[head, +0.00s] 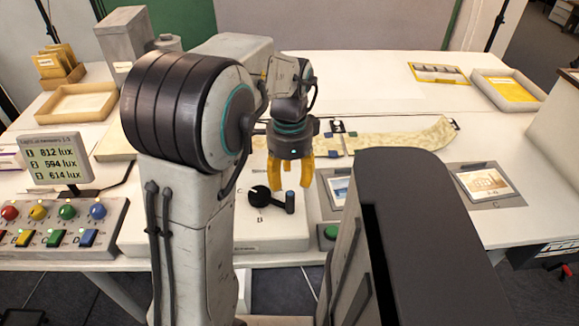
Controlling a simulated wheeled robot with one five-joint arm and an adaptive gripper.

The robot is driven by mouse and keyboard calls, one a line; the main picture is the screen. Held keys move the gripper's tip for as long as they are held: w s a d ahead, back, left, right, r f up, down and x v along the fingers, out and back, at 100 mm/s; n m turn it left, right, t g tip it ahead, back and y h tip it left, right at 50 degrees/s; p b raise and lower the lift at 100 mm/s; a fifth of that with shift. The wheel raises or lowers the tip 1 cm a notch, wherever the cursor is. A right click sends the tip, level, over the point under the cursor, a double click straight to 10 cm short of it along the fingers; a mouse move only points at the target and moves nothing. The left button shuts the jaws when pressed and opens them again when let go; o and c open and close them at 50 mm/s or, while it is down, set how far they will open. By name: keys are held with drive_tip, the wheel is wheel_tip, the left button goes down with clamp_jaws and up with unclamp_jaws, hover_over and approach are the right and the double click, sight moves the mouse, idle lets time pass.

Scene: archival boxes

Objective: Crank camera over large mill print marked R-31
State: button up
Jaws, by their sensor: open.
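A black crank (262,197) with a short upright handle (290,203) sits on a white block (272,235) on the table. Letters, including C and B, are printed around it. My gripper (291,187) points down just above the crank handle, its yellow fingers open and apart. I cannot tell whether the fingers reach around the handle. A print with a brownish building picture (485,184) lies in a grey mount (500,202) on the right, by a letter C. A bluish print (340,188) is partly hidden by my body. No R-31 mark is readable, and no camera is identifiable.
A lux display (57,160) and a panel of coloured buttons (62,228) stand at left. A green button (331,232) is near the front edge. A long curled map-like sheet (400,137) lies behind. Trays (78,103) stand farther back.

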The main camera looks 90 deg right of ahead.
drive_tip(key=shift+r, duration=1.35)
drive_tip(key=shift+n, duration=0.3)
